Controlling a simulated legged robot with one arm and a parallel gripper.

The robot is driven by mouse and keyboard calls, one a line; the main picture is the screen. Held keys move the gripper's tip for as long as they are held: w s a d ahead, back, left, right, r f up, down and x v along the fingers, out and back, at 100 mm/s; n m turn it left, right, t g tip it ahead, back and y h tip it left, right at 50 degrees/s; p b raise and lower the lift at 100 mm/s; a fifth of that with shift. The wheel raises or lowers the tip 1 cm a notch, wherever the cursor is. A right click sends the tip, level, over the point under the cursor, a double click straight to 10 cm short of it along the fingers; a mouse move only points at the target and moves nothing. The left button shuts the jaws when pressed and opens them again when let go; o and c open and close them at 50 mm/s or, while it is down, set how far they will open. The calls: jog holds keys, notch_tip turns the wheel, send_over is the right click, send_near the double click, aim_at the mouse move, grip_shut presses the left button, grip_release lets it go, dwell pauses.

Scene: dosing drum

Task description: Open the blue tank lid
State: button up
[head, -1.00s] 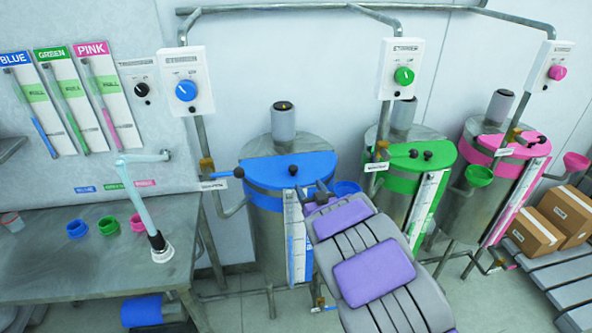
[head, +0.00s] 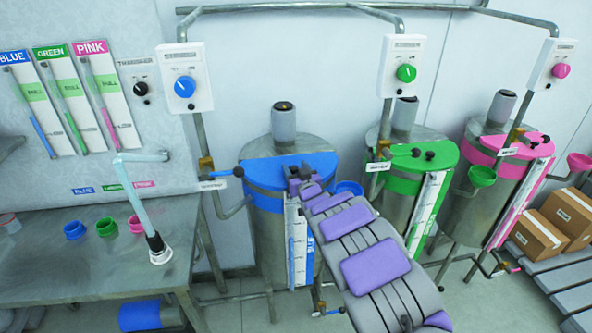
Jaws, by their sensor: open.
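The blue tank (head: 266,240) is a steel drum left of centre with a blue band around its top. Its blue lid (head: 262,169) is a half-round plate lying flat on top, closed. In the earlier frame a dark knob showed near the lid's front edge; my gripper now covers that spot. My gripper (head: 298,173) is small and dark at the end of my grey and purple arm, over the front right part of the lid. It is open. Whether the knob sits between the fingers, or whether they touch it, I cannot tell.
A blue funnel (head: 349,188) sits just right of my gripper. The green tank (head: 400,215) and pink tank (head: 470,225) stand further right. A steel table (head: 90,260) fills the left.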

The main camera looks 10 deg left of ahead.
jog(key=shift+w+a, duration=0.1)
jog(key=shift+a, duration=0.75)
jog(key=shift+d, duration=0.4)
jog(key=shift+c, duration=0.4)
jog(key=shift+d, duration=0.4)
jog(key=c, duration=0.3)
jog(key=shift+a+r, duration=0.1)
jog(key=shift+a, duration=0.2)
jog(key=c, duration=0.5)
grip_shut()
